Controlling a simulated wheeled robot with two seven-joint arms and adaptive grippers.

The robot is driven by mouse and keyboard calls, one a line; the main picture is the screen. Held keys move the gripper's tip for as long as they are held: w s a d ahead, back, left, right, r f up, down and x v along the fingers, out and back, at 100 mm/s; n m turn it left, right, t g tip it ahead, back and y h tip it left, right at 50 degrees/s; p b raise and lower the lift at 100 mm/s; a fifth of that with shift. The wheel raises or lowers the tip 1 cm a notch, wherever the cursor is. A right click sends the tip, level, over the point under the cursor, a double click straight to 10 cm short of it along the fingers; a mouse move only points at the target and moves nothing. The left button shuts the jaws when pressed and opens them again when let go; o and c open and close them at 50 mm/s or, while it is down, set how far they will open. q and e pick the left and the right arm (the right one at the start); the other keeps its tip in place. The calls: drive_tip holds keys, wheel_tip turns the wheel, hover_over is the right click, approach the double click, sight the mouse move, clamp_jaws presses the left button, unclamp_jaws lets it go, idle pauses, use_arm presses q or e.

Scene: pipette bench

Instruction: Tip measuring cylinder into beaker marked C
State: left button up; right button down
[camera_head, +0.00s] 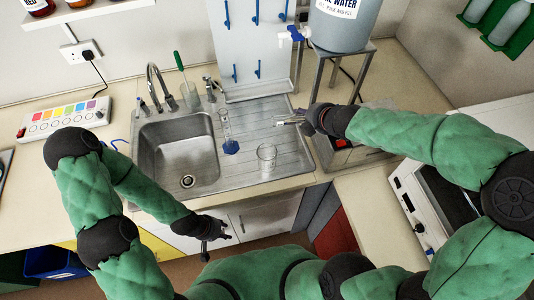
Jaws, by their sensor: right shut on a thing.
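A clear measuring cylinder (226,126) with a blue foot stands upright on the steel draining board, just right of the sink bowl. A clear glass beaker (267,157) stands near the board's front edge, to the right of the cylinder; I cannot read any mark on it. My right gripper (289,121) is over the right part of the board, behind and right of the beaker, apart from the cylinder. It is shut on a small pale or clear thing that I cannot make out. My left gripper (218,249) hangs low in front of the counter, its fingers apart and empty.
The sink bowl (178,152) with its tap (156,80) lies left of the board. A blue-pegged rack (247,45) stands behind. A water tank (345,22) sits on a metal stand at the back right.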

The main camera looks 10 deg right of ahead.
drive_tip(key=shift+a+f+n+h+b, duration=0.1)
drive_tip(key=shift+f+n+h+b, duration=0.3)
drive_tip(key=shift+b, duration=1.6)
drive_tip(key=shift+d, duration=0.5)
drive_tip(key=shift+d+f, duration=0.1)
drive_tip(key=shift+f, duration=0.1)
drive_tip(key=shift+d+b, duration=0.2)
drive_tip(key=shift+b, duration=0.1)
drive_tip(key=shift+d, duration=0.25)
drive_tip(key=shift+f+b, duration=0.15)
drive_tip(key=shift+b, duration=0.3)
drive_tip(key=shift+f+h+b, duration=0.15)
drive_tip(key=shift+h+b, duration=0.25)
drive_tip(key=shift+b, duration=0.35)
